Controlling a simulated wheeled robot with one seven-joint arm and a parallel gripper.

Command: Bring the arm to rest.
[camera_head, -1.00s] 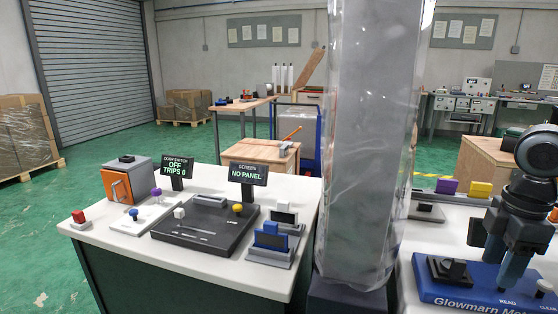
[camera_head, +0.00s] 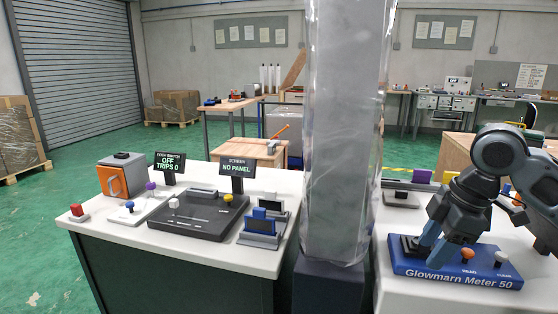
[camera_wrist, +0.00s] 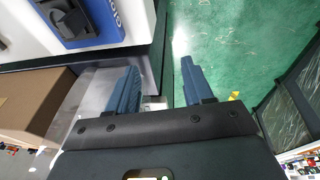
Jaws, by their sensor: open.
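My gripper (camera_head: 433,250) is in front of the blue Glowmarn Meter 50 (camera_head: 455,274) on the right bench in the head view, overlapping its left part. In the wrist view its two blue fingers (camera_wrist: 160,78) are spread apart with nothing between them. Beyond them are green floor and the dark bench edge. The meter also shows in the wrist view (camera_wrist: 98,32), at the upper left and apart from the fingers. My arm is bent at the right side of the head view.
A plastic-wrapped pillar (camera_head: 343,150) stands between the two benches. The left bench (camera_head: 250,258) carries an orange-doored box (camera_head: 118,177), a dark panel (camera_head: 200,216) and two small screens. A cardboard-coloured box (camera_wrist: 30,105) is at the left of the wrist view. Open green floor lies behind.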

